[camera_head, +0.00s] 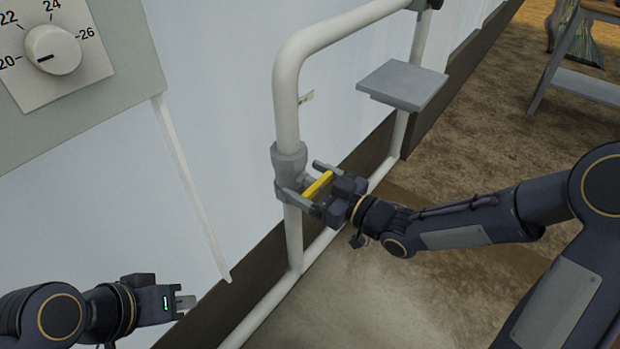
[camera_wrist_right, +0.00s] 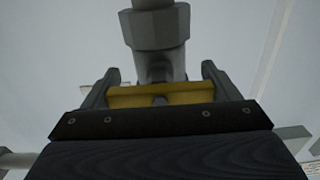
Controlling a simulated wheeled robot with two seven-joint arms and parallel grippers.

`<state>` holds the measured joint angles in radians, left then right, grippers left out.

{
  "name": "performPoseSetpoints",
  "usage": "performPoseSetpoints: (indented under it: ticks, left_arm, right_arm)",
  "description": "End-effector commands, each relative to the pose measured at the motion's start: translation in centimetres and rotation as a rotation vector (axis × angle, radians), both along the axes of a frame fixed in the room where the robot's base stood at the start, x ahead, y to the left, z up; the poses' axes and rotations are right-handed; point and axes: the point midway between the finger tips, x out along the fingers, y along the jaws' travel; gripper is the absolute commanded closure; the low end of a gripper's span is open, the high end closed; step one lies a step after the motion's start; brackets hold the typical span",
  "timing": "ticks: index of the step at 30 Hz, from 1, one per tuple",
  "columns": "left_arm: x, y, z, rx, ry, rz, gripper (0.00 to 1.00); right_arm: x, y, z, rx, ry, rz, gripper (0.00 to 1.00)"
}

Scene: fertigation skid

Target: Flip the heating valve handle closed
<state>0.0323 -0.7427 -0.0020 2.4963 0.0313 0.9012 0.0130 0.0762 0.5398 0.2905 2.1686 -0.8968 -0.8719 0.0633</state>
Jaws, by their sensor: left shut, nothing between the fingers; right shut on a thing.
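The valve (camera_head: 290,166) is a grey fitting on a white vertical pipe by the wall. Its yellow handle (camera_head: 318,185) is a short bar. My right gripper (camera_head: 301,179) is shut on this handle, one finger at each end. In the right wrist view, the yellow handle (camera_wrist_right: 160,95) lies crosswise between my fingers, in front of the grey valve fitting (camera_wrist_right: 155,30). The valve's stem is partly hidden behind the handle. My left gripper (camera_head: 184,303) is shut and empty at the lower left, well away from the valve.
A dial thermostat (camera_head: 53,50) is on the panel at the upper left. A small grey shelf plate (camera_head: 402,84) juts out beside the pipe loop (camera_head: 286,90). The brown floor around my right arm is largely clear.

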Motion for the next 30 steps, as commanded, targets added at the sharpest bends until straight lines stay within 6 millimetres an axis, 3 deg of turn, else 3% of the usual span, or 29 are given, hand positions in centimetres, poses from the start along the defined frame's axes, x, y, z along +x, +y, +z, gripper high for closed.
performPoseSetpoints:
  ticks: [4,5,9,17,30]
  left_arm:
    - [0.0,0.0,0.0,0.000,0.000,0.000,1.00]
    - [0.0,0.0,0.0,0.000,0.000,0.000,1.00]
    - [0.0,0.0,0.0,0.000,0.000,0.000,1.00]
    - [0.0,0.0,0.1,0.000,0.000,0.000,1.00]
    - [0.0,0.0,1.6,0.000,0.000,0.000,1.00]
  right_arm:
    - [0.0,0.0,0.0,0.002,0.003,-0.001,0.41]
    - [0.0,0.0,0.0,0.002,0.003,-0.001,0.16]
    - [0.0,0.0,0.0,0.001,0.002,-0.001,0.00]
    - [-0.2,-0.3,0.0,0.000,0.000,-0.001,0.00]
    - [-4.0,-5.6,0.1,0.000,0.001,-0.003,0.00]
